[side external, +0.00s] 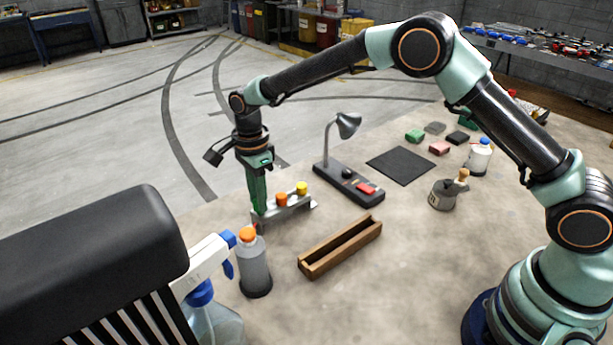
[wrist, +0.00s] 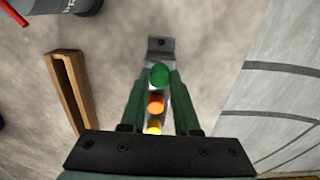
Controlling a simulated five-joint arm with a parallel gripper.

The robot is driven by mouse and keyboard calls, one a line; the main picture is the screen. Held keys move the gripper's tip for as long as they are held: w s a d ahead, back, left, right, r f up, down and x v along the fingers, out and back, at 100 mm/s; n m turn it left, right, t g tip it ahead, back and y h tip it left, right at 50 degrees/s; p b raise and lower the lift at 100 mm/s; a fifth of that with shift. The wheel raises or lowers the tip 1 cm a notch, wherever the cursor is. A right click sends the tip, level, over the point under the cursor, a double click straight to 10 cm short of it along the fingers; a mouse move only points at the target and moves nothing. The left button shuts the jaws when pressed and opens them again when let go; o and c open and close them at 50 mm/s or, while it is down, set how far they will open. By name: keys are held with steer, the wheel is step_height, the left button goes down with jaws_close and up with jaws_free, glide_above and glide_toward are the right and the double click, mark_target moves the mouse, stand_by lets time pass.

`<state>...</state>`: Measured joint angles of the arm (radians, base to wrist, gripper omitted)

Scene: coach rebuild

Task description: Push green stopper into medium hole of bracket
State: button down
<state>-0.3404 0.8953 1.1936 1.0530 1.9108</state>
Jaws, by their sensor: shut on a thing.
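The metal bracket (side external: 294,209) stands on the table; its far end plate with a small hole shows in the wrist view (wrist: 160,46). An orange stopper (side external: 282,200) and a yellow stopper (side external: 302,188) sit in a row on it. My gripper (side external: 259,207) points down at the bracket's left end. In the wrist view, its green fingers are shut on the green stopper (wrist: 160,75), in line with the orange (wrist: 155,103) and yellow (wrist: 153,128) stoppers. The stopper's lower part and the hole beneath are hidden, so I cannot tell how deep it sits.
A grey bottle with an orange cap (side external: 254,272) stands close in front of the bracket. A wooden tray (side external: 345,256) lies to the right. A lamp on a dark base (side external: 345,184) stands behind. A spray bottle (side external: 212,322) and a black chair back (side external: 90,255) are at front left.

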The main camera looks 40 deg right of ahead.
steer(key=shift+f, duration=0.4)
steer(key=shift+c, duration=0.4)
jaws_free()
steer(key=shift+r, duration=0.15)
steer(key=shift+r, duration=2.9)
steer(key=shift+c, duration=0.3)
